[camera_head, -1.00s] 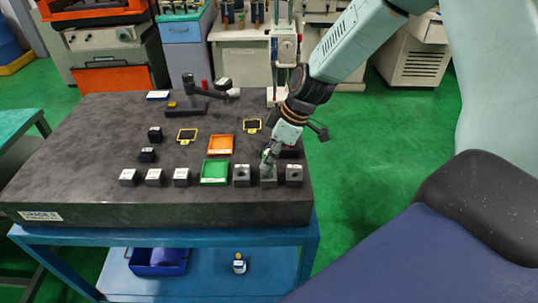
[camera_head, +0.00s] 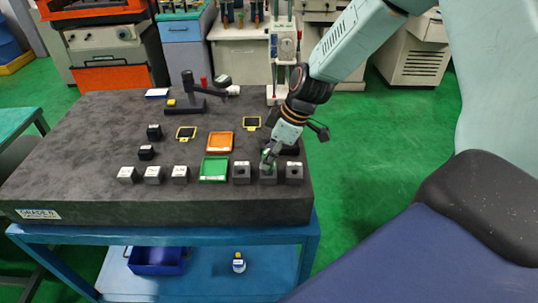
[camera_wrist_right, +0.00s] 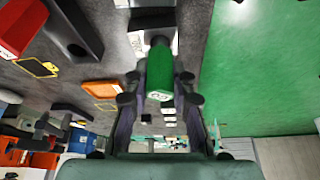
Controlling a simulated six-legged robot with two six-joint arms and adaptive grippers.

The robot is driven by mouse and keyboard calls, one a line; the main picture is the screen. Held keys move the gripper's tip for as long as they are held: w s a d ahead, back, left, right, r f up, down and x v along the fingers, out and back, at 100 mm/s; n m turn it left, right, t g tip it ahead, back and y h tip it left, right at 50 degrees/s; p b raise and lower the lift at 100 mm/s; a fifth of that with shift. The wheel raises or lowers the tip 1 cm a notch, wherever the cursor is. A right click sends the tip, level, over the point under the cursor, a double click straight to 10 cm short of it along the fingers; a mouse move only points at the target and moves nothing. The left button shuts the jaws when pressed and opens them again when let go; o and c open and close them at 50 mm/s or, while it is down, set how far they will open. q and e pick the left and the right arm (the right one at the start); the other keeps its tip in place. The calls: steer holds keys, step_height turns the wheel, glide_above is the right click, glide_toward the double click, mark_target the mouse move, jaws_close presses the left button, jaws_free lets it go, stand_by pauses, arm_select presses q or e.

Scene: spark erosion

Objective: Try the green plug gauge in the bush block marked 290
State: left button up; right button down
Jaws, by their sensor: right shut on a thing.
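The green plug gauge (camera_wrist_right: 159,70) is gripped between the fingers of my right gripper (camera_wrist_right: 157,102), with a pale marking on its end facing the wrist camera. In the head view my right gripper (camera_head: 268,157) is at the middle block (camera_head: 268,178) of the right-hand three in the front row. Only a little green shows there, and I cannot tell whether the gauge is in the bore. Dark bush blocks (camera_head: 241,173) and (camera_head: 294,173) stand on either side. Their markings are too small to read, so I cannot tell which is 290. My left gripper is not in view.
A green tray (camera_head: 202,178) and an orange tray (camera_head: 210,149) lie left of the gripper on the dark granite plate (camera_head: 85,150). Several other small blocks (camera_head: 153,174) stand further left. A dark stand (camera_head: 188,92) is at the back. The plate's front edge is close to the blocks.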

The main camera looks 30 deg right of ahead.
steer(key=shift+f+b, duration=0.45)
stand_by(0.5)
steer(key=shift+r, duration=0.2)
stand_by(0.9)
steer(key=shift+r+p, duration=2.15)
steer(key=shift+r, duration=0.2)
